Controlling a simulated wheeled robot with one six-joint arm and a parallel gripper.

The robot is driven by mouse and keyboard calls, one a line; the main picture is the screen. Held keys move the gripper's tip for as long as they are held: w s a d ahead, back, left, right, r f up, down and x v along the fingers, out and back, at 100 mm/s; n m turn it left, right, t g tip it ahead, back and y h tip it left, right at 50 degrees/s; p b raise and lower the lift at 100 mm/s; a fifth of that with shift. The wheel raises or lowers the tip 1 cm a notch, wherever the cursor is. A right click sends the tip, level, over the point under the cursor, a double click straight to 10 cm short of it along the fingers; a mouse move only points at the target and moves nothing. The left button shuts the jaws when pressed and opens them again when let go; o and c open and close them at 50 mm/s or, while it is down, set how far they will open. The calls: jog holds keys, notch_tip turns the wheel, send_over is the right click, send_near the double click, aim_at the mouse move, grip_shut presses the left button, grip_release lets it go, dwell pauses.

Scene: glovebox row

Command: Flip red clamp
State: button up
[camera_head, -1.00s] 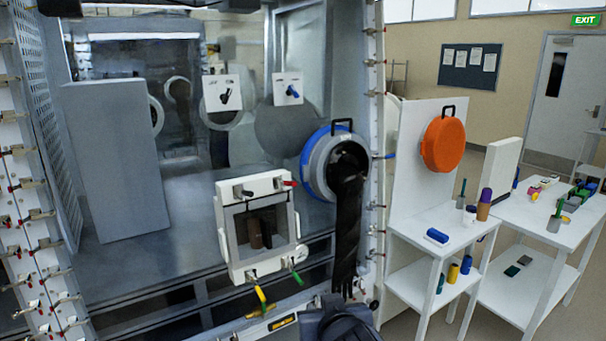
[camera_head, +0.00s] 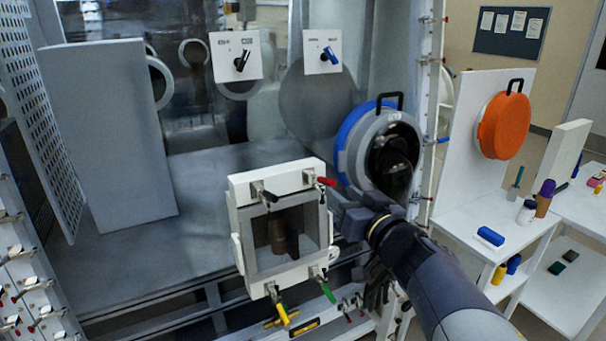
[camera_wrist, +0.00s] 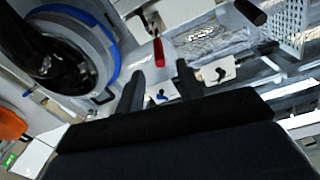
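The red clamp (camera_head: 326,181) is a small red-handled toggle at the upper right corner of the white square door frame (camera_head: 245,192). Its red handle (camera_wrist: 159,52) also shows in the wrist view, just beyond and between my fingertips. My gripper (camera_wrist: 159,70) is open, with its two dark fingers apart and nothing between them. In the head view my gripper (camera_head: 346,214) is just right of the door frame, below the red clamp, and its fingers are hard to make out. I see no contact with the clamp.
The frame also carries a black-handled clamp (camera_head: 268,196), a yellow one (camera_head: 282,313) and a green one (camera_head: 328,292). A blue-rimmed round port (camera_head: 352,150) is close behind my gripper. A white side table (camera_head: 470,235) stands to the right.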

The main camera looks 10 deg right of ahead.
aim_at(327, 179)
jog(key=x, duration=0.7)
jog(key=shift+w, duration=0.2)
grip_shut()
dwell(0.4)
